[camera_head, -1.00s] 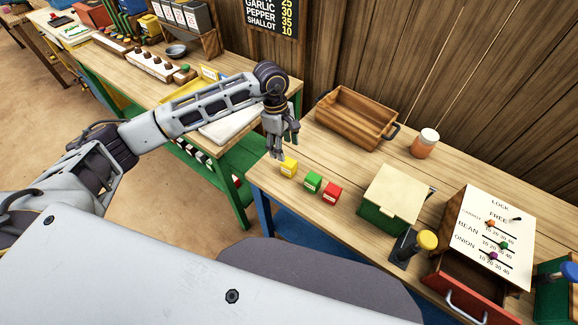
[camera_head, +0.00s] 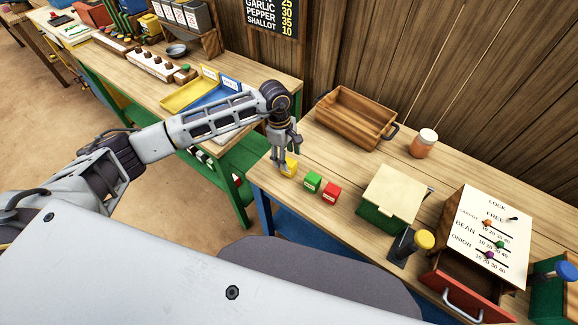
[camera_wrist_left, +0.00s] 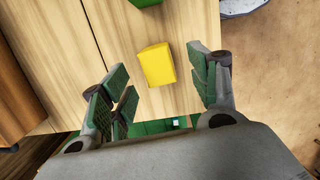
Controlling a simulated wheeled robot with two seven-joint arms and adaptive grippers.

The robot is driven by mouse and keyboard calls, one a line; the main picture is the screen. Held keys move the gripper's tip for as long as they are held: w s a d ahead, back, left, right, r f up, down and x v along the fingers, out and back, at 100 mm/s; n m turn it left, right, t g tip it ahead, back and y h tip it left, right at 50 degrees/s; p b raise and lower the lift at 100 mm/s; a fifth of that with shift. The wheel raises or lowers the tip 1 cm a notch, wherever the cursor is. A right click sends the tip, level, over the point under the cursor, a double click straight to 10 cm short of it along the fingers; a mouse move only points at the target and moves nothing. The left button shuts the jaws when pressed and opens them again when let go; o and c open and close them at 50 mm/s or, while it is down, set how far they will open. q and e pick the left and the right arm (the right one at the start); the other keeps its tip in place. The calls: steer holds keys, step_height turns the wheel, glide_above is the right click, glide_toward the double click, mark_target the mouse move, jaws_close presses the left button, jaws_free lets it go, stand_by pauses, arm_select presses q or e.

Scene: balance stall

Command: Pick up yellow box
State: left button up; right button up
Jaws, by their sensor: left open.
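The yellow box (camera_head: 290,168) stands on the wooden table, at the left end of a short row with a green box (camera_head: 312,182) and a red box (camera_head: 331,191). My left gripper (camera_head: 285,160) points down right over the yellow box and partly covers it. In the left wrist view the yellow box (camera_wrist_left: 157,65) lies ahead of and between the open, green-padded fingers (camera_wrist_left: 160,90), with space on both sides. I see no contact. My right gripper is not in view.
A wooden crate (camera_head: 355,117) and an orange jar (camera_head: 424,144) stand behind. A green box with a pale lid (camera_head: 394,194) and a slider panel (camera_head: 488,232) stand to the right. The table's front-left edge is close to the yellow box.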

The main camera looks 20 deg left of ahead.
mark_target(289, 162)
arm_select(q)
steer(key=f, duration=0.1)
steer(key=f+p, duration=0.1)
steer(key=shift+d+f, duration=0.3)
steer(key=shift+d, duration=0.05)
steer(key=shift+f, duration=0.5)
steer(key=shift+c, duration=0.4)
steer(key=c, duration=1.1)
steer(key=shift+o, duration=0.2)
steer(key=shift+r, duration=0.1)
steer(key=shift+w+r, duration=0.1)
steer(key=shift+r, duration=0.3)
step_height(289, 162, up, 9)
steer(key=shift+r+b, duration=0.1)
steer(key=shift+b, duration=1)
